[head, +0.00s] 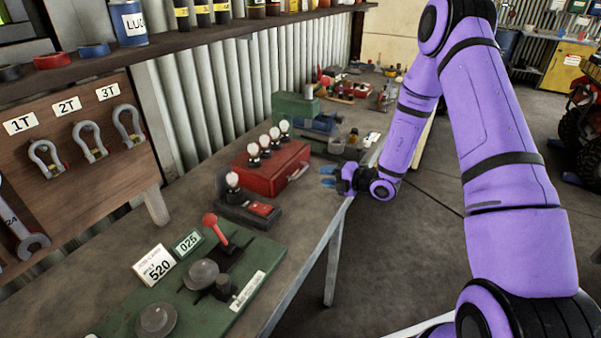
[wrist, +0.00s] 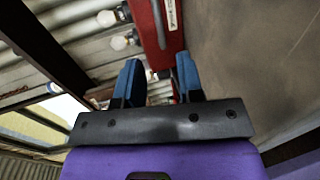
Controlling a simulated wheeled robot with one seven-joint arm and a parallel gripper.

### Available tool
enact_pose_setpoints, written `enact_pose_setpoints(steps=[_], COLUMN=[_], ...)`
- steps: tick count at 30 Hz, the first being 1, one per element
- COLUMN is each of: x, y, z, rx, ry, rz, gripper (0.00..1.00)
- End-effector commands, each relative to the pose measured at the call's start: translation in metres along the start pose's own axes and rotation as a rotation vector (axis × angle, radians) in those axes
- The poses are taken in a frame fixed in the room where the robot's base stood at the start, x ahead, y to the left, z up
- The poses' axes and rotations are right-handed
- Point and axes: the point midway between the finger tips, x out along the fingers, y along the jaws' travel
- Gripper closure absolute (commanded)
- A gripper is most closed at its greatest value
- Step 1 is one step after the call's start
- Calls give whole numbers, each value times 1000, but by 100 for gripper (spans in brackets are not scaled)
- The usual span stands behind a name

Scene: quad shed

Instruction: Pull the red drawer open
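The red drawer (head: 268,178) is a red metal box on the workbench, with several round white bulbs on black bases on top. A light handle (head: 298,171) shows on its right-hand face. My gripper (head: 328,176), with blue fingers, is just right of the handle, apart from it, near the bench edge. In the wrist view, my gripper (wrist: 158,78) is open and empty, fingers well apart. The red drawer (wrist: 150,42) and its grey handle bar (wrist: 160,22) appear ahead of the gap between the fingertips. The drawer looks closed.
A black device with one bulb (head: 240,205) and a green board (head: 195,285) with a red-knobbed lever stand nearer on the workbench (head: 300,222). Open floor (head: 420,240) lies right of the bench.

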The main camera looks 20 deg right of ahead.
Motion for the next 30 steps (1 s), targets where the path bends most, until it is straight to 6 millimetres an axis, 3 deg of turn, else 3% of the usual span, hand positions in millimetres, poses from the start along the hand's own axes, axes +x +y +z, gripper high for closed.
enact_pose_setpoints(steps=[15, 21, 30], x=[83, 95, 96], y=[0, 0, 0], z=[-1, -1, -1], rx=[-5, -3, -4], ry=[4, 2, 2], rz=[0, 0, 0], gripper=[65, 65, 68])
